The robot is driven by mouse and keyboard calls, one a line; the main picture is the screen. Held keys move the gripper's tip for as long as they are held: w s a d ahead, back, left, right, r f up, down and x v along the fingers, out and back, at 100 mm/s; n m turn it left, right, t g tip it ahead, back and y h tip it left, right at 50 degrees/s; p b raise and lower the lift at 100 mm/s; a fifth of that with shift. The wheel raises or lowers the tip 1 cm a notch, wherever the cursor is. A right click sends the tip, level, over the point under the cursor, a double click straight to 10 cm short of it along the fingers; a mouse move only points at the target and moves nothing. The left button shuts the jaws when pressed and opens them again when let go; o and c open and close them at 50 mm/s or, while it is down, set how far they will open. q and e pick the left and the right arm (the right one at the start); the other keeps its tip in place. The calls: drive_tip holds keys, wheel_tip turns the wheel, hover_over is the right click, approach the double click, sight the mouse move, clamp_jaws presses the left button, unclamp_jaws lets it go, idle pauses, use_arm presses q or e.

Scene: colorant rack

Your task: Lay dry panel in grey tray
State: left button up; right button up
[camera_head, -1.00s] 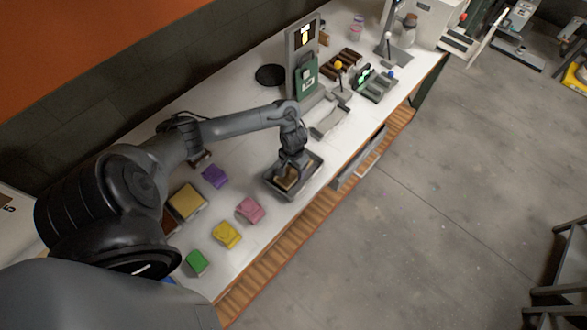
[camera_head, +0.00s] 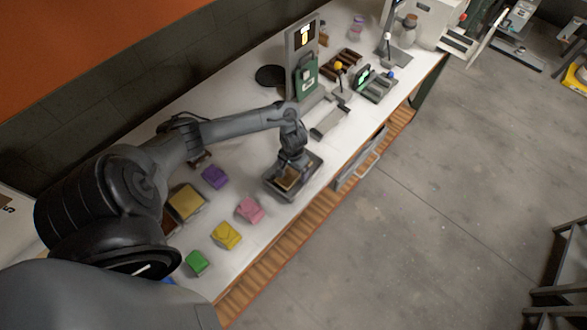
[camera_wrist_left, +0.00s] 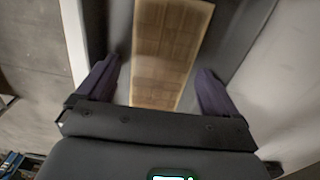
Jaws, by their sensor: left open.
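The dry panel (camera_head: 287,180), tan with a brown grid pattern, is in the grey tray (camera_head: 311,166) near the table's front edge. In the left wrist view the panel (camera_wrist_left: 170,50) lies lengthwise over the dark tray floor (camera_wrist_left: 228,40). My left gripper (camera_head: 288,170) is over the tray, pointing down. In the left wrist view its two dark fingers (camera_wrist_left: 157,85) stand apart on either side of the panel, with gaps between. The panel's near end is hidden by the gripper body. My right gripper is not in view.
Purple (camera_head: 215,177), pink (camera_head: 249,210), yellow (camera_head: 227,235) and green (camera_head: 197,262) pieces lie left of the tray. A tan-topped block (camera_head: 187,201) is near my arm. A grey stand with a green panel (camera_head: 305,77) rises behind the tray.

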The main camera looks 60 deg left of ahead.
sight(293, 171)
use_arm(q)
wheel_tip(293, 171, up, 11)
drive_tip(key=p, duration=0.5)
drive_tip(key=w+d+m+t+h, duration=0.2)
drive_tip(key=d+m+t, duration=0.4)
drive_tip(key=d, duration=1.8)
drive_tip(key=s+r+g+y, duration=0.1)
drive_tip(key=s+r+g, duration=0.1)
drive_tip(key=s+r, duration=0.6)
drive_tip(key=s, duration=0.5)
drive_tip(key=shift+a+r+m+y, duration=0.2)
drive_tip(key=shift+a+m+y, duration=0.1)
drive_tip(key=shift+y, duration=0.1)
